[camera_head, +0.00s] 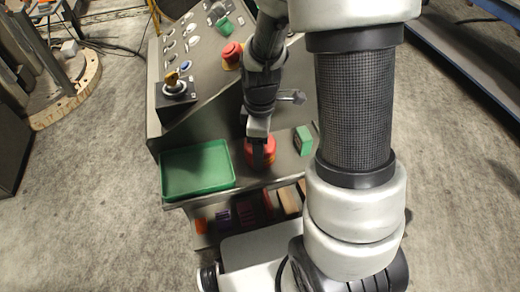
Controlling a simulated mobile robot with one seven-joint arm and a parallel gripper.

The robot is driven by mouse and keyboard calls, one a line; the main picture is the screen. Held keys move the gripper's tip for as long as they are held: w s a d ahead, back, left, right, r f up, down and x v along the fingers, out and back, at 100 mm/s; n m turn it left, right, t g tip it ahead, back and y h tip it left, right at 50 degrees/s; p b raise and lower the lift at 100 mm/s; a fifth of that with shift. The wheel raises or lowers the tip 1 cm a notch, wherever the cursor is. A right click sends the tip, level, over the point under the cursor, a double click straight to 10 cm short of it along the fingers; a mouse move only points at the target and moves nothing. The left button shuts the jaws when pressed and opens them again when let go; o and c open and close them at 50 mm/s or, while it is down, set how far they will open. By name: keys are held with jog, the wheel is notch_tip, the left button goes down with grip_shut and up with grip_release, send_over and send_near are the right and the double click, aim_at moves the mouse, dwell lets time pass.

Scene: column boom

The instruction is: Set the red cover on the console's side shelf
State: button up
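The red cover (268,155) is at the front shelf of the console, right of a green tray. My gripper (258,143) points down right at it, with a dark finger in front of the red surface. Part of the cover is hidden by the finger. I cannot tell whether the fingers are closed on it, or whether it rests on the shelf or is just above it. The console's side shelf (285,172) is a grey ledge below the sloped panel (205,75).
The green tray (197,169) fills the shelf's left part. A small green block (303,140) stands right of the cover. A red mushroom button (232,53) and a key switch (174,84) rise from the panel. Several coloured items lie on a lower level.

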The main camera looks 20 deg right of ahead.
jog(key=shift+f, duration=0.3)
jog(key=shift+f, duration=0.1)
jog(key=o, duration=1.2)
jog(key=shift+c, duration=0.2)
